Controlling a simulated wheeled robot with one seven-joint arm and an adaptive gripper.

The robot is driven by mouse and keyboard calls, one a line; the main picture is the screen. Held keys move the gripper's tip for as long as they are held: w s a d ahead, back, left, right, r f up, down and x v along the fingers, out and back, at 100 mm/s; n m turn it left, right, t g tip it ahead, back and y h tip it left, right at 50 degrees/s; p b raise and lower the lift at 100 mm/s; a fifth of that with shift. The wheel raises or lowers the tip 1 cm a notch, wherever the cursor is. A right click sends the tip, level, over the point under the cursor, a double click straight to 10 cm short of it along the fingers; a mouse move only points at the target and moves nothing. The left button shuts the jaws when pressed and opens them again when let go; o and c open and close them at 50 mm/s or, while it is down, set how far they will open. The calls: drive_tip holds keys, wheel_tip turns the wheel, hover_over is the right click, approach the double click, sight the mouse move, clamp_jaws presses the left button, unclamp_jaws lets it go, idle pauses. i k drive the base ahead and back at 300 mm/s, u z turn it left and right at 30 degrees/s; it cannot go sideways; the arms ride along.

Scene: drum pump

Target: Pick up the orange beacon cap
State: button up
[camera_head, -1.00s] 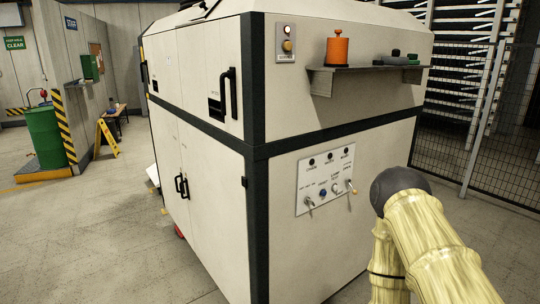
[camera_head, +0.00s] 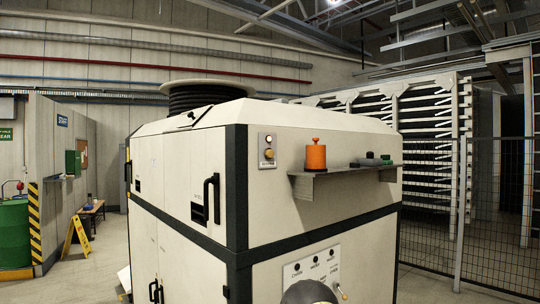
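The orange beacon cap (camera_head: 316,157) stands upright on the left part of a small metal shelf (camera_head: 335,178). It is a short cylinder with a small knob on top. The shelf is fixed to the right face of a large cream machine cabinet (camera_head: 187,163). My gripper is not in view; only a dark rounded piece of my arm shows at the bottom edge, in front of the control panel. Nothing touches the cap.
Dark and green items (camera_head: 372,160) lie on the shelf right of the cap. A small panel with an amber light (camera_head: 268,151) is left of the shelf. A mesh fence (camera_head: 485,215) stands at the right. A green drum (camera_head: 14,233) and a yellow floor sign (camera_head: 76,235) are far left.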

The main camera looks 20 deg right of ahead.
sight(315, 154)
drive_tip(key=u, duration=1.2)
drive_tip(key=i, duration=1.4)
drive_tip(key=z, duration=2.7)
